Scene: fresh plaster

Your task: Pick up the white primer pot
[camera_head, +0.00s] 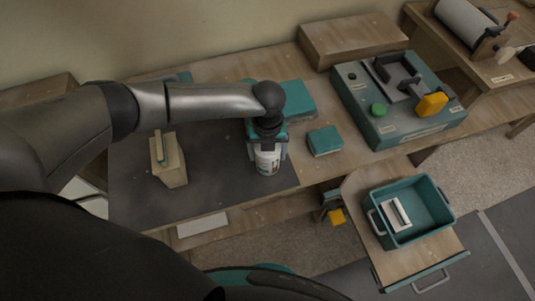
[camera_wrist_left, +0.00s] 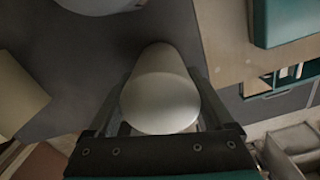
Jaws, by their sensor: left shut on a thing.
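The white primer pot (camera_head: 267,161) is at the right part of the dark mat (camera_head: 225,195), with a label on its side. My left gripper (camera_head: 267,143) reaches over it from above and is shut on it. In the left wrist view the pot (camera_wrist_left: 162,88) lies between the two fingers, its pale round top facing the camera. I cannot tell whether its base touches the mat. My right gripper is not in view.
A wooden block holder (camera_head: 170,165) stands left on the mat. Teal boxes (camera_head: 324,140) sit behind and to the right. A teal machine (camera_head: 400,115) with green and yellow knobs is at back right. A teal bin (camera_head: 440,205) stands on a lower wooden surface at right.

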